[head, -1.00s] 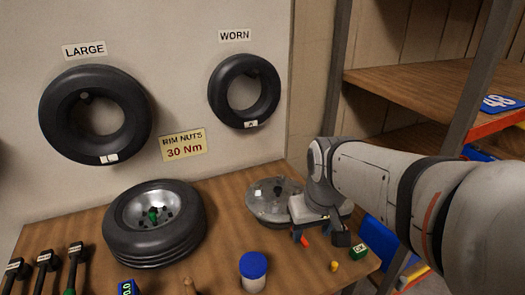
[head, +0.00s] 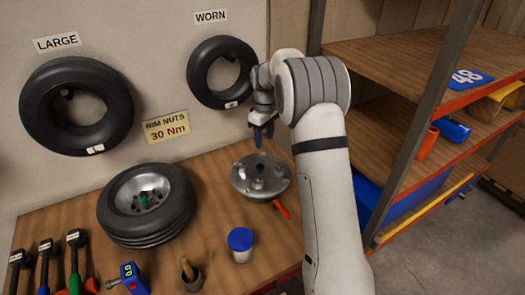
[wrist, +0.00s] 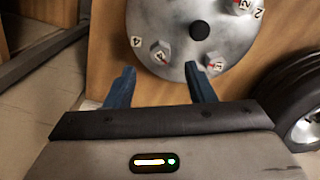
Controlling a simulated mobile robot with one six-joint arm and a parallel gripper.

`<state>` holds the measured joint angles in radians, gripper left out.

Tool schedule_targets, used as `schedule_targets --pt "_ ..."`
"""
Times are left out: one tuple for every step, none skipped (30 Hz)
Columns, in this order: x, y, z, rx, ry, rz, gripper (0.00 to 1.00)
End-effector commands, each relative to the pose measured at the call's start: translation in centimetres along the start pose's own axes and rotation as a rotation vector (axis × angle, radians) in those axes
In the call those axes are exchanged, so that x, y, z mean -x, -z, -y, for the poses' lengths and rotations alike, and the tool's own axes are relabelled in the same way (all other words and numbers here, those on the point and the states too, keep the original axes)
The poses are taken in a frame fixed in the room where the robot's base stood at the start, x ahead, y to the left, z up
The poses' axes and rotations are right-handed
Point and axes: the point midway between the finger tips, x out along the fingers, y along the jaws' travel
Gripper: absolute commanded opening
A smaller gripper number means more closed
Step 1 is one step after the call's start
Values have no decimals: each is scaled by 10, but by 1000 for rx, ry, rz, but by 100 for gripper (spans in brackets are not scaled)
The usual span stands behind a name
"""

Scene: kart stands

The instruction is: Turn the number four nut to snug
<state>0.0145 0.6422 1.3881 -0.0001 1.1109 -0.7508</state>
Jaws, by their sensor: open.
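The grey metal rim disc (head: 262,192) lies on the bench, with several nuts on its top. In the wrist view, the disc (wrist: 185,22) shows numbered labels. The number four nut (wrist: 160,51) sits beside a label reading 4, near the disc's edge. Another nut (wrist: 215,65) is close to the right fingertip, and a nut marked 2 (wrist: 241,6) is at the top. My gripper (head: 263,133) is open and empty, above the far edge of the disc in the head view. In the wrist view my gripper (wrist: 160,76) has its blue fingers spread either side of the number four nut's line, apart from it.
A wheel with tyre (head: 147,205) lies left of the disc. A blue-lidded jar (head: 240,244), a pot with a brush (head: 191,273), a digital tool (head: 129,278) and several wrenches (head: 48,268) occupy the front. A red-handled tool (head: 282,209) lies beside the disc. Shelving (head: 400,80) stands right.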

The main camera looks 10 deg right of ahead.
Motion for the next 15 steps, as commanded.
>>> schedule_targets --pt "-5 1 0 2 2 2 49" --pt "-8 1 0 3 2 2 49" --pt "-14 0 0 3 3 4 49" --pt "-19 0 0 3 4 4 49" --pt "-23 0 0 3 3 3 49" --pt "-30 0 0 3 3 4 49" --pt "-35 0 0 2 3 3 49" --pt "-40 0 1 2 4 4 49" --pt "-46 0 1 2 3 3 49" --pt "-51 0 1 2 3 3 49" --pt "-55 0 1 2 3 3 49" --pt "-60 0 0 2 2 2 49" --pt "-63 0 1 2 2 2 49" --pt "-66 0 1 2 2 2 49" --pt "-69 0 1 2 1 1 49"
